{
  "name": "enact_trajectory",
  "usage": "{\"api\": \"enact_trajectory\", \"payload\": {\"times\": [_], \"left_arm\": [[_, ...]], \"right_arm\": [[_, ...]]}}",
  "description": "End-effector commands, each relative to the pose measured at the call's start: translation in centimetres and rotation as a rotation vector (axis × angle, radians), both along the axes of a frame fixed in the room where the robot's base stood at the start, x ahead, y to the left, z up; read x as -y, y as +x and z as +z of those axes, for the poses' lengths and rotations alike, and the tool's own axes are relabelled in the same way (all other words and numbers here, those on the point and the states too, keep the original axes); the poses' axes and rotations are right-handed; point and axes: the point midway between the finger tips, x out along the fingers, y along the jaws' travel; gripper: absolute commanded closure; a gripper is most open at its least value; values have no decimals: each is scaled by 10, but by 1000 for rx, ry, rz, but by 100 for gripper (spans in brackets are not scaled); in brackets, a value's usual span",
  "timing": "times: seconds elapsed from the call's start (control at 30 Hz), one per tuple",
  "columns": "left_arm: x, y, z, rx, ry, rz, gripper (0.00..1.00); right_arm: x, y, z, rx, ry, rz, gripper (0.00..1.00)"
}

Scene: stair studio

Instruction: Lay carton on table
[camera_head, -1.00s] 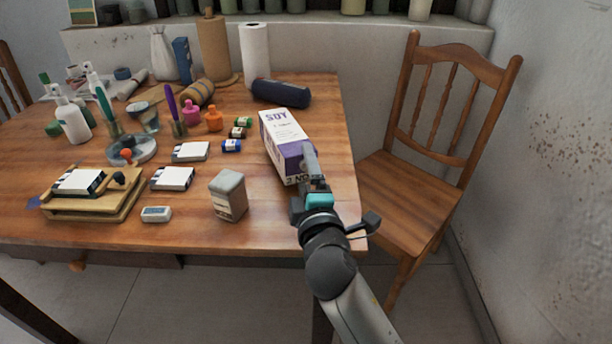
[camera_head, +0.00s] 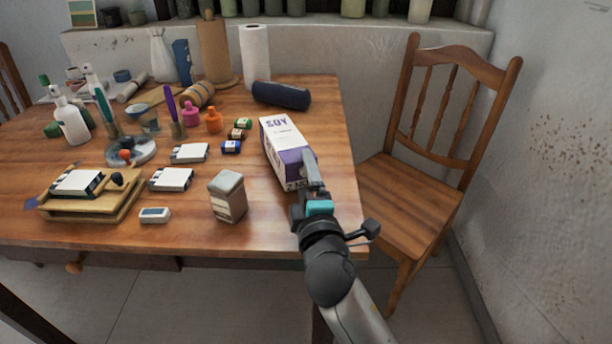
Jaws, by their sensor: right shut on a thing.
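The white and purple soy carton (camera_head: 284,146) lies on its side near the right edge of the wooden table (camera_head: 262,224), with its lettered face up. My right gripper (camera_head: 311,178) is shut on the carton at its near end. One finger shows against the carton's right side; the other is hidden. I cannot tell for certain whether the carton's whole underside touches the table. My left gripper is not in view.
A dark blue cylindrical case (camera_head: 281,94) lies behind the carton. Small paint bottles (camera_head: 232,147) lie to its left. A wooden chair (camera_head: 412,200) stands right of the table.

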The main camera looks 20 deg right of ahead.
Motion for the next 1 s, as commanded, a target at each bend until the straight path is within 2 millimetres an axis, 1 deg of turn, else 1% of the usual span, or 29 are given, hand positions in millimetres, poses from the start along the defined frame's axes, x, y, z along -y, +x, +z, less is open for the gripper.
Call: {"api": "enact_trajectory", "payload": {"times": [0.03,0.07,0.1,0.2,0.23,0.47,0.6,0.77,0.8,1.0], "left_arm": [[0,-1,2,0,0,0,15],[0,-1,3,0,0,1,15],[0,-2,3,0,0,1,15],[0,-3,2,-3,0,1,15],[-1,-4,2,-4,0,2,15],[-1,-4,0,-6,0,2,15],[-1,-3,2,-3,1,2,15],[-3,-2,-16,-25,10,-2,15],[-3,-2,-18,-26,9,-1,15],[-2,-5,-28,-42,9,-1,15]], "right_arm": [[-1,0,4,13,1,2,100],[0,0,5,13,1,2,100],[0,0,0,0,0,0,14],[0,0,0,-1,1,0,3],[0,0,-1,-1,1,0,0],[0,0,-2,-4,1,0,0],[0,0,2,-5,2,1,0],[-1,-1,14,-3,2,2,0],[-2,-10,10,-6,4,2,0],[-5,-41,12,-3,2,2,0]]}}
